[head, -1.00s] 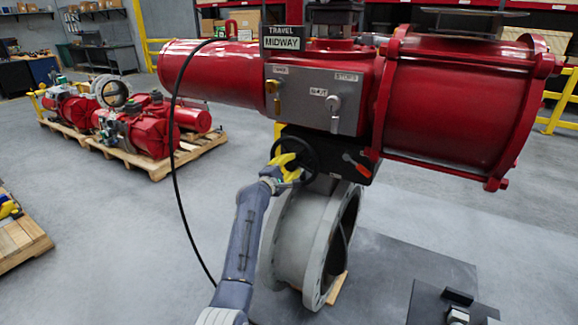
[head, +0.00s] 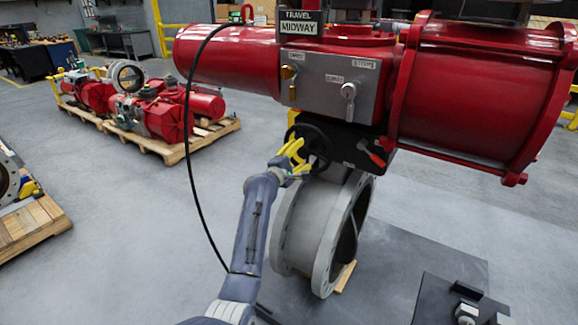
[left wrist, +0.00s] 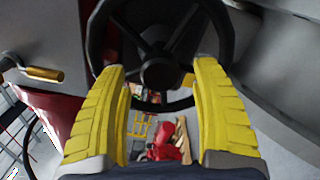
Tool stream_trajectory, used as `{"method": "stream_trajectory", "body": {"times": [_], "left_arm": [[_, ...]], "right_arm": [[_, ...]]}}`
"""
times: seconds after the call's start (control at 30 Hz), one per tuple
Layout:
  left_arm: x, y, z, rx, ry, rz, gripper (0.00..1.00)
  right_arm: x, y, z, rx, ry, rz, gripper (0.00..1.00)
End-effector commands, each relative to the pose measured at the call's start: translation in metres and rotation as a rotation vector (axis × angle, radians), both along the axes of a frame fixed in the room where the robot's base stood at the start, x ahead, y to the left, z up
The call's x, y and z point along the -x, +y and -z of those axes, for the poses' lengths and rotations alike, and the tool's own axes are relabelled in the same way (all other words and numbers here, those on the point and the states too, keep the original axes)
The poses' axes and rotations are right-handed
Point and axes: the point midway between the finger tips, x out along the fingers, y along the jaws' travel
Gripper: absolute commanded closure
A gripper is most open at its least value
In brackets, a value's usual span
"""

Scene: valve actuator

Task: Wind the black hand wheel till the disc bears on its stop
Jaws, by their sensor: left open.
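The black hand wheel (head: 322,143) is on the black gearbox under the red actuator. The left wrist view shows its spokes and hub (left wrist: 162,72) close up. My left gripper (head: 295,152) is at the wheel's left side, its yellow fingers spread. In the left wrist view my left gripper (left wrist: 158,68) has one finger on each side of the hub, overlapping the lower rim; I cannot tell if they touch. The travel sign (head: 300,22) reads MIDWAY. The grey valve body (head: 300,228) is below; its disc and stop cannot be made out clearly. My right gripper is out of view.
A red lever (head: 371,152) is right of the wheel. A black cable (head: 192,150) hangs left of my arm. Pallets with red actuators (head: 150,140) stand at left. A dark block with fittings (head: 455,300) is at lower right. Floor between is clear.

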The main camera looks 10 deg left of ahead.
Motion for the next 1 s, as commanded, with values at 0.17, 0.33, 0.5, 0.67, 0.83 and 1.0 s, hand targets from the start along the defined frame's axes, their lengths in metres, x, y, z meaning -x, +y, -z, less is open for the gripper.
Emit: {"method": "stream_trajectory", "body": {"times": [0.17, 0.33, 0.5, 0.67, 0.83, 1.0], "left_arm": [[0.028, 0.01, 0.001, -0.001, -0.001, -0.001, 0.35], [0.053, 0.018, 0.001, -0.002, 0.001, -0.001, 0.35], [0.073, 0.025, 0.0, -0.003, 0.0, -0.001, 0.35], [0.085, 0.029, 0.001, -0.001, 0.001, -0.001, 0.35], [0.09, 0.03, 0.0, -0.002, -0.001, 0.0, 0.35], [0.09, 0.03, 0.0, -0.002, 0.0, 0.0, 0.35]], "right_arm": [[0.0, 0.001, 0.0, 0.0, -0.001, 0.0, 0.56], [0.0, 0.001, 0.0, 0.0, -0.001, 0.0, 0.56], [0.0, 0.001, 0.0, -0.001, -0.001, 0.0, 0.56], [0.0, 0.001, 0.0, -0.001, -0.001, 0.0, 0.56], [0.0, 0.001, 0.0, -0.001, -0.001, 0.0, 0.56], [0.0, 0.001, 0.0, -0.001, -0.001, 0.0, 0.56]]}}
